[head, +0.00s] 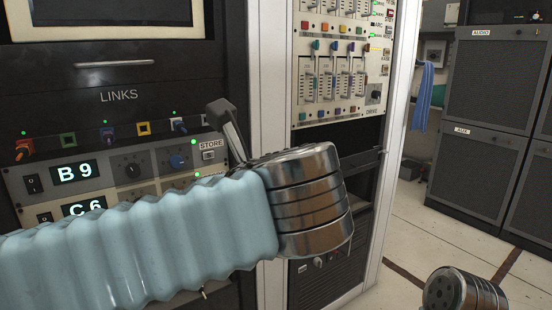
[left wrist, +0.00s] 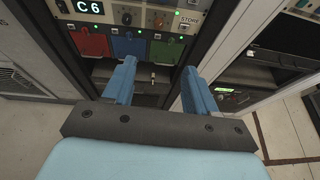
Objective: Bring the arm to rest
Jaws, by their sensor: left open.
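My left arm (head: 140,240) crosses the head view from the left, a pale blue ribbed sleeve ending in a banded metal joint in front of the racks. Its gripper fingers cannot be made out there. In the left wrist view my left gripper (left wrist: 159,68) shows two blue fingers, spread apart with nothing between them. They point at the lower part of the rack, below red (left wrist: 90,42), blue (left wrist: 128,44) and green (left wrist: 166,50) modules. My right gripper is not in view.
The LINKS rack (head: 118,97) with B9 and C6 displays stands close at left. A tall panel of sliders (head: 340,60) is beside it. Dark AUDIO and AUX cabinets (head: 495,80) stand at right, with a blue cloth (head: 423,95) hanging nearby. Pale floor (head: 430,235) is open between.

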